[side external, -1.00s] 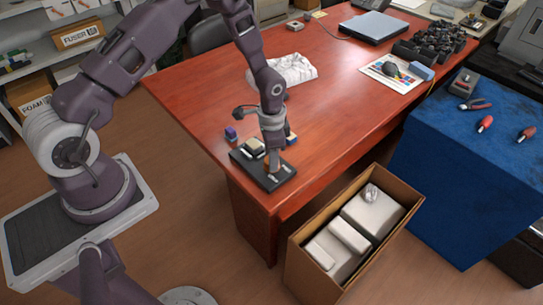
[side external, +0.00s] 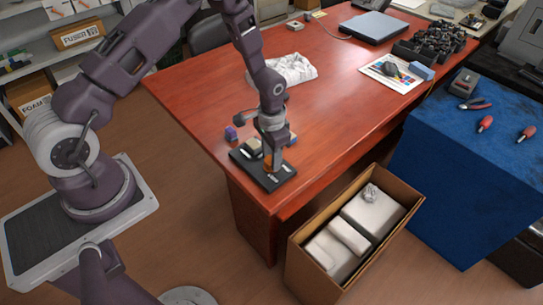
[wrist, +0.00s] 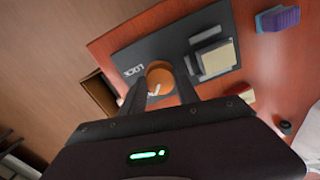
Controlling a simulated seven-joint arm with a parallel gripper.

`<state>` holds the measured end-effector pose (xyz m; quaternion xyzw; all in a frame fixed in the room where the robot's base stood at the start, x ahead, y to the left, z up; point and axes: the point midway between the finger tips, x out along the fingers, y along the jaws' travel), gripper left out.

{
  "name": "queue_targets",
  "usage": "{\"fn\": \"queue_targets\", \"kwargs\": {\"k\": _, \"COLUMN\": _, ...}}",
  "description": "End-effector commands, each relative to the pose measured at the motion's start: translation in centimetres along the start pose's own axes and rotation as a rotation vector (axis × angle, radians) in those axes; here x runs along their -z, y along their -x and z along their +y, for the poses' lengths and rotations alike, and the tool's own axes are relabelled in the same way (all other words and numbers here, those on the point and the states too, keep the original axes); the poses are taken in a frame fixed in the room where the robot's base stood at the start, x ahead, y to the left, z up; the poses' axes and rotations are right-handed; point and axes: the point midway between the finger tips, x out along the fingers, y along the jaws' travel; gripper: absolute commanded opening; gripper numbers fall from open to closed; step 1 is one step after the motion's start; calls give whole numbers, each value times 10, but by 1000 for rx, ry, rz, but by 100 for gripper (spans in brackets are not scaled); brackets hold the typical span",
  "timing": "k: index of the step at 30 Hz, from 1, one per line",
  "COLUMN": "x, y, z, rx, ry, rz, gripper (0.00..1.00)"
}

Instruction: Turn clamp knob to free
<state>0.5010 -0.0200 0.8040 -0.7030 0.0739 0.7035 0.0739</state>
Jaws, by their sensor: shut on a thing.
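The clamp knob (wrist: 160,76) is round and orange, with a white pointer mark on top. It stands on a black base plate (wrist: 128,58) that bears the white word LOCK. The pointer is turned away from that word, toward my gripper's body in the wrist view. My gripper (wrist: 163,84) is shut on the knob, one finger on each side. In the side view my gripper (side external: 271,158) points down over the plate (side external: 282,178) at the desk's near corner, and a little orange shows between its fingers. The FREE marking cannot be made out.
A pale block (wrist: 218,59) sits on the same plate. A purple and blue block (wrist: 277,19) lies beside the plate. An open cardboard box (side external: 298,258) with white packages stands below the desk edge. The middle of the red desk (side external: 340,100) is clear.

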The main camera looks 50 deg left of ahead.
Motion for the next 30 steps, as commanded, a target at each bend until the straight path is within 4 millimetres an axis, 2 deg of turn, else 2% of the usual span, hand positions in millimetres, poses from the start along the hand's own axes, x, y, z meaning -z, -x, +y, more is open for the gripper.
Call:
{"fn": "queue_targets", "kwargs": {"k": 4, "x": 2, "y": 1, "z": 0, "rx": 1, "ry": 1, "rz": 4, "gripper": 0}}
{"fn": "queue_targets", "kwargs": {"k": 5, "x": 2, "y": 1, "z": 0, "rx": 1, "ry": 1, "rz": 4, "gripper": 43}}
{"fn": "queue_targets", "kwargs": {"k": 7, "x": 1, "y": 1, "z": 0, "rx": 1, "ry": 0, "rz": 4, "gripper": 57}}
{"fn": "queue_targets", "kwargs": {"k": 8, "x": 1, "y": 1, "z": 0, "rx": 1, "ry": 0, "rz": 3, "gripper": 59}}
{"fn": "queue_targets", "kwargs": {"k": 17, "x": 1, "y": 3, "z": 0, "rx": 0, "ry": -1, "rz": 2, "gripper": 59}}
{"fn": "queue_targets", "kwargs": {"k": 25, "x": 2, "y": 54, "z": 0, "rx": 1, "ry": 0, "rz": 6, "gripper": 59}}
{"fn": "queue_targets", "kwargs": {"k": 30, "x": 1, "y": 71, "z": 0, "rx": 1, "ry": 0, "rz": 3, "gripper": 59}}
